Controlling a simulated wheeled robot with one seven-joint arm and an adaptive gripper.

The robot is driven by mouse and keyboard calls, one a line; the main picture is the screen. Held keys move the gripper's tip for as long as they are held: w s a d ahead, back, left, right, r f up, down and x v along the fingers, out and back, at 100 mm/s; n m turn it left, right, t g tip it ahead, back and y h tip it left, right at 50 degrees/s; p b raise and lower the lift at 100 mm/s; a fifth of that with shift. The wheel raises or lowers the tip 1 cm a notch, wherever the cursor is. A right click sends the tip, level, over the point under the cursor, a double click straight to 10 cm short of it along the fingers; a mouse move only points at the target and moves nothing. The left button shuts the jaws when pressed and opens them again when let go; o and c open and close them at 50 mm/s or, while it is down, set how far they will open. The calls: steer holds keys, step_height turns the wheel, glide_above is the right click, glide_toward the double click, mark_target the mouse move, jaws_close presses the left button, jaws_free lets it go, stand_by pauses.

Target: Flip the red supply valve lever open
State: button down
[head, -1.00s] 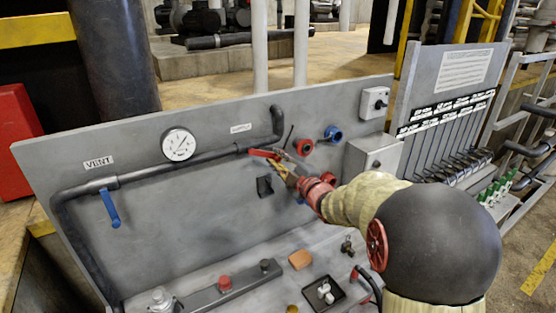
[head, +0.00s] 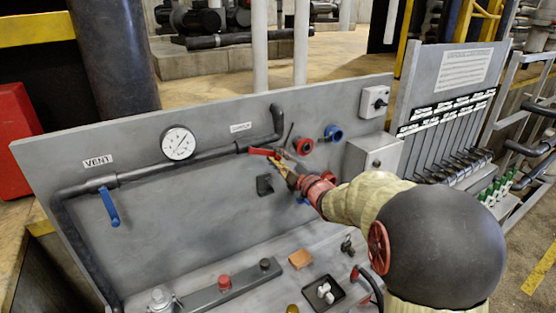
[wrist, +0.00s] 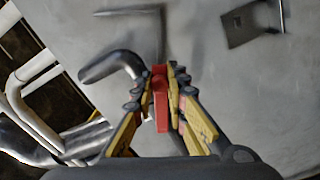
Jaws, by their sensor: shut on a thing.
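The red supply valve lever (head: 262,151) sits on the dark pipe at the upper middle of the grey panel, below the supply label (head: 241,127). It points left, roughly along the pipe. My gripper (head: 279,160) reaches it from the lower right. In the wrist view the red lever (wrist: 160,98) stands between the two yellow-and-dark fingers of my gripper (wrist: 161,85), which are shut on it. My fingers hide part of the lever and the valve body behind it.
A pressure gauge (head: 178,143) and a blue vent lever (head: 110,206) are on the left of the panel. A red port (head: 304,146) and a blue port (head: 333,133) are just right of my gripper. A small tray (head: 323,293) lies on the shelf below.

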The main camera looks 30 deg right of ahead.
steer(key=shift+d+r+n+b, duration=0.15)
steer(key=shift+r+n+b, duration=0.1)
steer(key=shift+n+b, duration=0.7)
steer(key=r+n+b, duration=0.1)
steer(key=n+b, duration=0.1)
steer(key=b, duration=0.1)
steer(key=shift+d+r, duration=0.2)
steer(key=shift+r, duration=0.15)
steer(key=shift+r+n+b, duration=0.55)
steer(key=shift+r+b, duration=0.1)
steer(key=shift+b, duration=0.05)
steer(key=c, duration=1.8)
jaws_free()
steer(key=s, duration=1.2)
steer(key=shift+d, duration=0.2)
